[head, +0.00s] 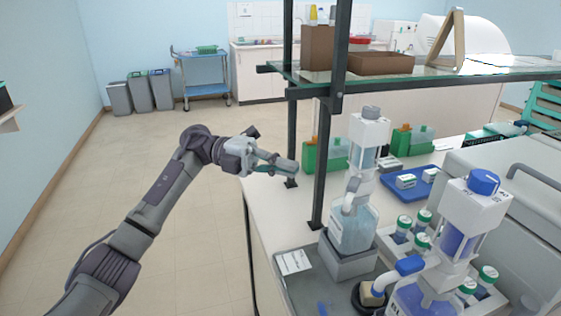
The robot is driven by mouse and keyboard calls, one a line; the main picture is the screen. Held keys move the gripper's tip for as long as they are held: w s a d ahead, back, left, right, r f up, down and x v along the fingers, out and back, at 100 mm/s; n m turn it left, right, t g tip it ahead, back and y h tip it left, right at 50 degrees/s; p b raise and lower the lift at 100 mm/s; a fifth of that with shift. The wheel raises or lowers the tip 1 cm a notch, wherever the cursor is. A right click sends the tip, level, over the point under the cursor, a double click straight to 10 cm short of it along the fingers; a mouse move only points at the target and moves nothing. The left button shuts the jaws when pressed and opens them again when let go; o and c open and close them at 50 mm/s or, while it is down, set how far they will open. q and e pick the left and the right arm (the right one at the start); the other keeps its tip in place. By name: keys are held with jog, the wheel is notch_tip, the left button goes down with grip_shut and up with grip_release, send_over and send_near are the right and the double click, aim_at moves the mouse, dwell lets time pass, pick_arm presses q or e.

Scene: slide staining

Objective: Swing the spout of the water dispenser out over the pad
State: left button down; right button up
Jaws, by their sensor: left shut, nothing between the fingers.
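A dispenser with a grey cap and pale, clear bluish liquid, seemingly the water dispenser (353,229), stands upright on a grey block on the bench. Its short white spout (349,196) shows at the front of its neck, close against the bottle. A grey pad or mat (305,296) lies on the bench at the front left, partly cut by the lower frame edge. My left gripper (293,170) is shut and empty, to the left of the dispenser, near the shelf posts and apart from it. My right gripper is not in view.
A second dispenser (466,222) with a blue cap and dark blue liquid stands at the front right. Behind it are several green-capped bottles (404,224). Black posts (325,150) carry a glass shelf (400,72) above the bench. A blue tray (415,183) lies further back.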

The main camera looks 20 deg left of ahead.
aim_at(349, 183)
pick_arm(q)
jog(key=d+p, duration=0.1)
jog(key=d, duration=0.2)
jog(key=d+p, duration=0.1)
jog(key=d, duration=0.2)
jog(key=s+d, duration=0.1)
jog(key=d, duration=0.2)
jog(key=shift+r+p, duration=0.1)
jog(key=shift+p, duration=0.3)
jog(key=shift+d, duration=0.35)
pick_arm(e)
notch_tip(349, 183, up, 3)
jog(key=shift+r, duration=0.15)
pick_arm(q)
jog(key=shift+d, duration=0.15)
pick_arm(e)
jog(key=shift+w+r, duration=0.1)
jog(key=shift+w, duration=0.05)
